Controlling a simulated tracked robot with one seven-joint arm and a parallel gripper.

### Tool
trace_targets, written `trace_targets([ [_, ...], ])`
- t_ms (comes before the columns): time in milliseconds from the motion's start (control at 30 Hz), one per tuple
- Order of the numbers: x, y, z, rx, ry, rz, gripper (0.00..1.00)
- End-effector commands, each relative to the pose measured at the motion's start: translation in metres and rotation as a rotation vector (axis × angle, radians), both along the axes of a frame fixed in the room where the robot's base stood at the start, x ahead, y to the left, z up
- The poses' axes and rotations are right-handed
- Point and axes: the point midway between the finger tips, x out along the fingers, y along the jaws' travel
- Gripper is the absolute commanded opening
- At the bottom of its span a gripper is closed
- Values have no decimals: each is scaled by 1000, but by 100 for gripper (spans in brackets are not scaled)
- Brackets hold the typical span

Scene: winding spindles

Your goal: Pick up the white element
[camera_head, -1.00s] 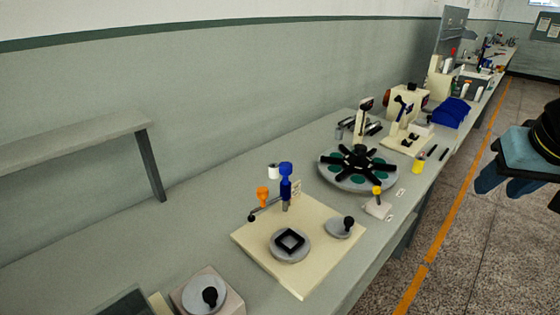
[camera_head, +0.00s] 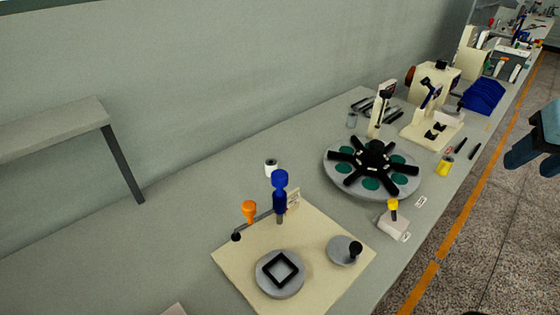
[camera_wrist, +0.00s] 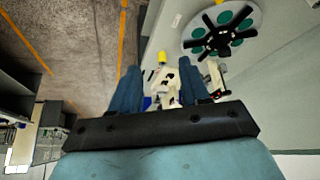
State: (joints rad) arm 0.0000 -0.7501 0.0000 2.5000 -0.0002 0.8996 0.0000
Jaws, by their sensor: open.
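A small white cylinder with a dark spot on top (camera_head: 270,168) stands on the grey bench, behind the blue-handled post of the cream fixture board; it is the white element that stands out best. I cannot make it out in the wrist view. My gripper (camera_wrist: 160,78) shows two blue fingers spread apart with nothing between them, and the spindle bench lies beyond. In the head view only part of my gripper shows at the right edge, above the floor and well to the right of the white cylinder.
The cream board (camera_head: 235,258) carries a blue post (camera_head: 280,190), an orange knob (camera_head: 249,211) and grey discs close by the cylinder. A round turntable with black arms (camera_head: 373,158) stands to the right. A raised shelf (camera_head: 55,130) is at left. Bench left of the board is mostly clear.

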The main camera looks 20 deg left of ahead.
Motion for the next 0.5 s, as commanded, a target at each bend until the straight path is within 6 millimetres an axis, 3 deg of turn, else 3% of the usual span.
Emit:
trace_targets([
  [167, 16, 0, -3, -24, -17, 17, 64],
  [233, 33, 5, -6, -48, -39, 32, 69],
  [500, 122, 35, -29, -156, -183, 200, 69],
])
